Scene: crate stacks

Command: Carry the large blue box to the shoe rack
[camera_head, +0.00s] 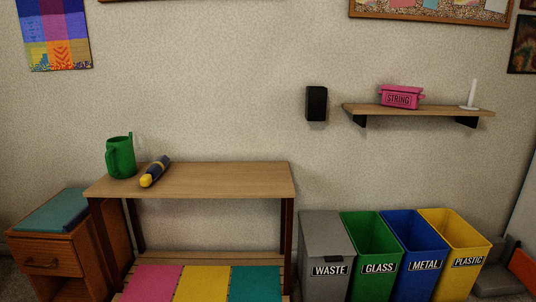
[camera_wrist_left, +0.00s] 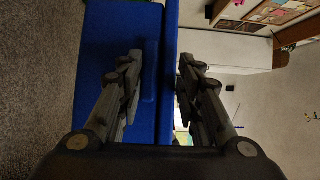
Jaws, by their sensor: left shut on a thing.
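My left gripper (camera_wrist_left: 161,68) shows only in the left wrist view. Its two fingers stand on either side of a wall of the large blue box (camera_wrist_left: 105,80) and are shut on it. The blue box fills the left middle of that view, and much of it is cut off by the frame. In the head view neither the held box nor any gripper shows. A wooden rack (camera_head: 215,181) with a flat top and a slatted lower shelf stands at the left middle; it may be the shoe rack. My right gripper is not in view.
A green watering can (camera_head: 121,157) and a dark blue and yellow bottle (camera_head: 155,171) occupy the rack's left top; its right top is clear. Pink, yellow and teal mats show low in front. Sorting bins (camera_head: 325,245) stand right, below a wall shelf (camera_head: 420,109). A drawer cabinet (camera_head: 45,257) stands left.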

